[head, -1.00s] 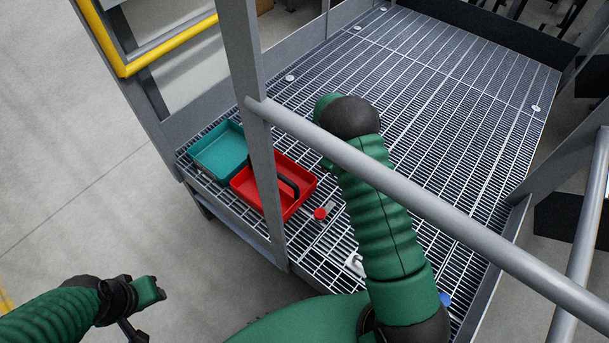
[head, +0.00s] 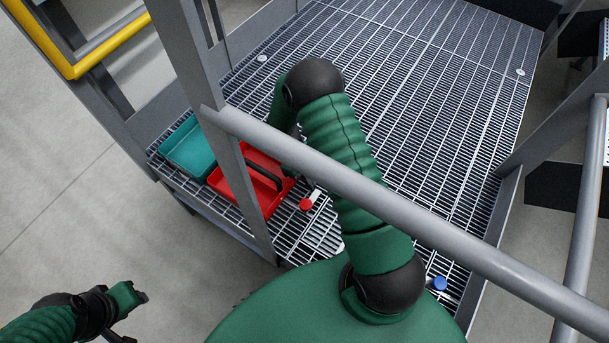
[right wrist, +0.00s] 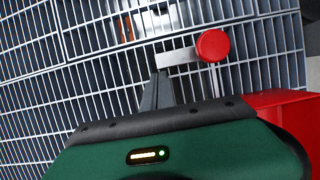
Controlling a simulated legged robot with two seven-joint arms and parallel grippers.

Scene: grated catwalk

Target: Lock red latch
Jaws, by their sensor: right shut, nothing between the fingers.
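The red latch (head: 306,204) has a round red knob and a short pale bar, and sits on the grating just right of the red tray. In the right wrist view the red knob (right wrist: 212,45) is at the bar's right end. My right gripper (right wrist: 158,88) is shut and empty, its fingertips close below the bar's left end; I cannot tell whether they touch. In the head view its forearm hangs beside the tray and the rail hides part of it. My left gripper (head: 128,297) is at lower left, away from the latch; its jaws are unclear.
A red tray (head: 250,197) with a black handle and a teal tray (head: 190,148) stand at the catwalk's left edge. A grey rail (head: 400,213) and post (head: 195,60) cross in front. A blue knob (head: 438,283) is lower right. The far grating is clear.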

